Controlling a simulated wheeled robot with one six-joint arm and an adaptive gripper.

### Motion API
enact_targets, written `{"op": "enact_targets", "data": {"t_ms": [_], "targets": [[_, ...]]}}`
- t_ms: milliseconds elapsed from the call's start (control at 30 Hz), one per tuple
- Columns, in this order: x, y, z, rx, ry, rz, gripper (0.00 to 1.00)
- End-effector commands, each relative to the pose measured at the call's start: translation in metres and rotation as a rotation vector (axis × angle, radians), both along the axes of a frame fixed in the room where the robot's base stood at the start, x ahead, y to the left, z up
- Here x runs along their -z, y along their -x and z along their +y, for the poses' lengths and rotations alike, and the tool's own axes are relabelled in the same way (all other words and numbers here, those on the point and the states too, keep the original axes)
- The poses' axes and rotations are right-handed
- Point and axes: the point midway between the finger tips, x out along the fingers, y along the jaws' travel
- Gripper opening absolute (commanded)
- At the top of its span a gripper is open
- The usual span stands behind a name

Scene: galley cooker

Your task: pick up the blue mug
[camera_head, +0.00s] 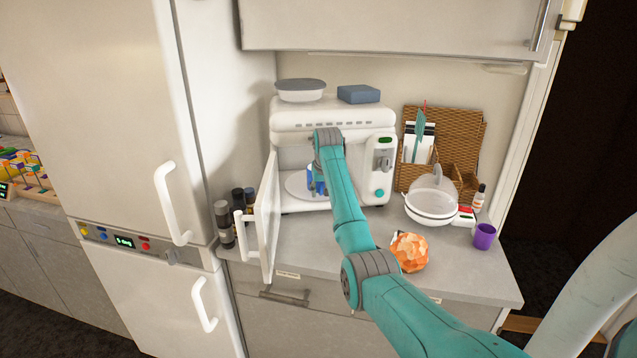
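A blue object, which looks like the blue mug (311,180), stands inside the open microwave (290,110), on its round plate (297,186). Only a narrow blue strip shows beside my teal arm, and the rest is hidden behind the arm. My arm reaches across the counter to the microwave's opening. My gripper is hidden behind the arm's far link, so whether it touches the mug cannot be seen.
The microwave door (265,220) is swung open at the left, near several dark bottles (224,222). An orange faceted object (409,252), a white bowl (430,212) and a purple cup (484,236) stand on the counter to the right. A wicker organizer (465,130) is behind.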

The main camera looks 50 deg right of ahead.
Motion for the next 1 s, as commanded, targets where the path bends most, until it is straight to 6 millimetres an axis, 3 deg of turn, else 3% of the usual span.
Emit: {"op": "enact_targets", "data": {"t_ms": [33,133,1000], "targets": [[0.0,0.0,0.0,0.0,0.0,0.0,0.23],[0.0,0.0,0.0,0.0,0.0,0.0,0.0],[-0.011,-0.005,0.004,-0.003,0.002,-0.002,0.0]]}}
